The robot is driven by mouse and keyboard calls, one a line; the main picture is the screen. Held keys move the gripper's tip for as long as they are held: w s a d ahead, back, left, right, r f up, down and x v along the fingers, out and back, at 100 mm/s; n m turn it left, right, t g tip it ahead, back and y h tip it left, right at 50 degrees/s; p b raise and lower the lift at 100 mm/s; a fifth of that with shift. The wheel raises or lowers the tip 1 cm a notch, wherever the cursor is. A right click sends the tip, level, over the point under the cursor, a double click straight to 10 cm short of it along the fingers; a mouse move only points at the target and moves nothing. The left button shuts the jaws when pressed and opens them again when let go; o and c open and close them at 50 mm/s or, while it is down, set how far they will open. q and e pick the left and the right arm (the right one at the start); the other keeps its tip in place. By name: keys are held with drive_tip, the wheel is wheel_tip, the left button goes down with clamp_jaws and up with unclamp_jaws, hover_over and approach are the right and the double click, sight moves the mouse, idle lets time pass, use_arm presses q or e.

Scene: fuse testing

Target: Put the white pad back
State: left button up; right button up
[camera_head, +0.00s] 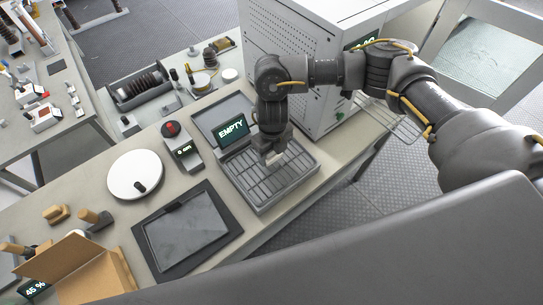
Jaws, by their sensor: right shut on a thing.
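My right gripper (273,158) reaches down over a grey slotted tray (252,197). It is shut on a small pale piece, which looks like the white pad (279,159). The fingers hide part of the piece. It is at the tray's far right part, and I cannot tell whether it touches the tray. A screen reading "EMPTY" (232,128) stands at the back of the tray. My left gripper is not in view.
A large white perforated cabinet (290,65) stands behind the tray. To the left are a round white disc (135,174), a small device with a red button (171,130), a dark flat panel (187,232) and an open cardboard box (82,271).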

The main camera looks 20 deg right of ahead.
sight(272, 158)
wheel_tip(272, 158, down, 3)
drive_tip(key=shift+r+p, duration=0.1)
drive_tip(key=shift+p, duration=0.5)
drive_tip(key=shift+w+f, duration=0.1)
drive_tip(key=shift+f, duration=0.25)
drive_tip(key=shift+f, duration=0.1)
drive_tip(key=o, duration=0.7)
drive_tip(key=shift+f, duration=0.1)
drive_tip(key=shift+c, duration=0.2)
drive_tip(key=o, duration=0.4)
drive_tip(key=shift+o, duration=0.2)
